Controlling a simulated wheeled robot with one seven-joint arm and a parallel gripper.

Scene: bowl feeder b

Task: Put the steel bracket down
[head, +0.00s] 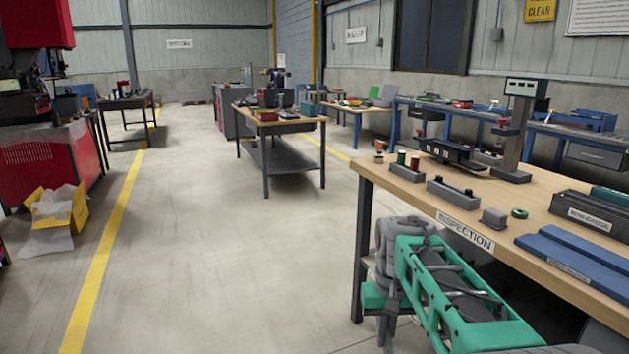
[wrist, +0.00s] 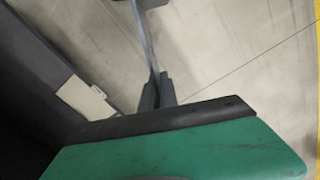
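My gripper (wrist: 158,90) appears in the wrist view as two dark finger-like tips close together beyond a dark edge. A narrow grey bar (wrist: 144,40) runs from near these tips to the top of the picture. I cannot tell whether it is the steel bracket or a part of the bench, nor whether the tips grip it. In the head view my green and grey arm is folded low beside the inspection bench (head: 465,240). My fingertips are hidden there, and no steel bracket can be clearly made out.
The bench top holds a blue tray (head: 585,254), a small grey block (head: 494,218), a green ring (head: 519,213), a dark row-gauge box (head: 590,211) and a gauge stand (head: 515,135). Bare wood shows between them. Open floor (head: 220,240) lies left of the bench.

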